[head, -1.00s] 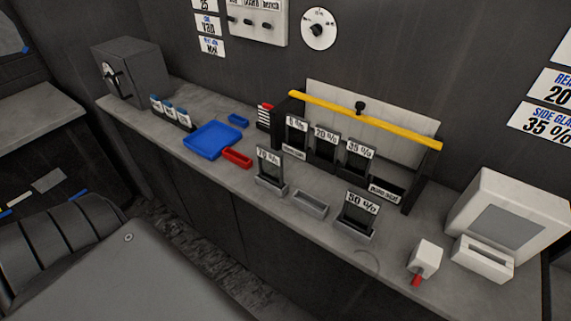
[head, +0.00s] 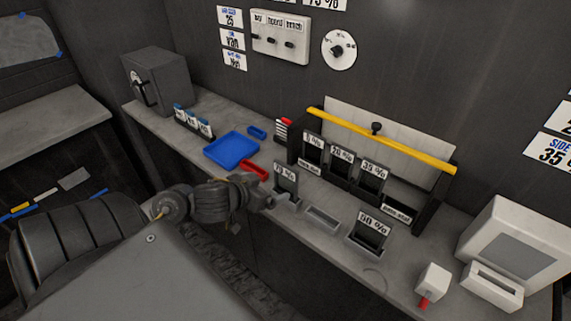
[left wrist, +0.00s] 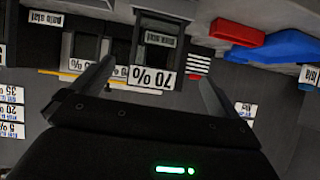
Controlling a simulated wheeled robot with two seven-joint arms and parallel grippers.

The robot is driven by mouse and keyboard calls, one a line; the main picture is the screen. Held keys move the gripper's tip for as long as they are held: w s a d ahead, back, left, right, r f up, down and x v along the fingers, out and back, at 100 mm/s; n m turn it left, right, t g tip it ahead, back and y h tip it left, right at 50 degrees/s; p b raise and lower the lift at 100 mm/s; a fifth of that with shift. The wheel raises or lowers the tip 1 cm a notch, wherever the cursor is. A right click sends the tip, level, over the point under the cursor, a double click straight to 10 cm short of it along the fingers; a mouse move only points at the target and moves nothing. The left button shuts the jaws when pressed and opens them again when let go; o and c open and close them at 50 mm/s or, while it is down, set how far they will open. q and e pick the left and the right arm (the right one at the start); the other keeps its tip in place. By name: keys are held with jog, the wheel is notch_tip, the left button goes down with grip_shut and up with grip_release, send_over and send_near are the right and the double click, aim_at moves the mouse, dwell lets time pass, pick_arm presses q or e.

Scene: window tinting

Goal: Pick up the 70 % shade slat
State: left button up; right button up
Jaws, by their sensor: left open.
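The 70 % shade slat (head: 287,183) is dark with a white label and stands upright in a small holder on the bench. My left gripper (head: 282,202) is just in front of it, at the bench's front edge. In the left wrist view, which is upside down, the slat (left wrist: 155,52) shows between and beyond the two spread fingers of the left gripper (left wrist: 155,70). The fingers are open and empty. I cannot tell whether they touch the slat. The arm partly hides the slat's holder in the head view. My right gripper is not in view.
An empty grey holder (head: 322,218) and the 50 % slat (head: 369,236) stand to the right. Behind is a rack with more slats under a yellow bar (head: 380,140). A red tray (head: 254,167) and blue tray (head: 232,148) lie to the left.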

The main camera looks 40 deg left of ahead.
aim_at(284, 175)
pick_arm(q)
jog(key=shift+h, duration=0.3)
jog(key=w, duration=0.4)
jog(key=w+b, duration=0.1)
jog(key=w, duration=0.1)
jog(key=shift+a+f, duration=0.2)
jog(key=shift+f, duration=0.05)
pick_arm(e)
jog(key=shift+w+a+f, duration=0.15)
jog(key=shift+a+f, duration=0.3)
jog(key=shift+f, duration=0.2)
pick_arm(q)
jog(key=x, duration=0.2)
jog(key=b+x, duration=0.1)
jog(key=x, duration=0.2)
jog(key=shift+w+d, duration=0.1)
jog(key=shift+d, duration=0.15)
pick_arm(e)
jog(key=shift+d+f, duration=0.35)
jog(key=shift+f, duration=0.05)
pick_arm(q)
jog(key=shift+c, duration=0.4)
jog(key=c, duration=0.9)
jog(key=shift+r, duration=0.15)
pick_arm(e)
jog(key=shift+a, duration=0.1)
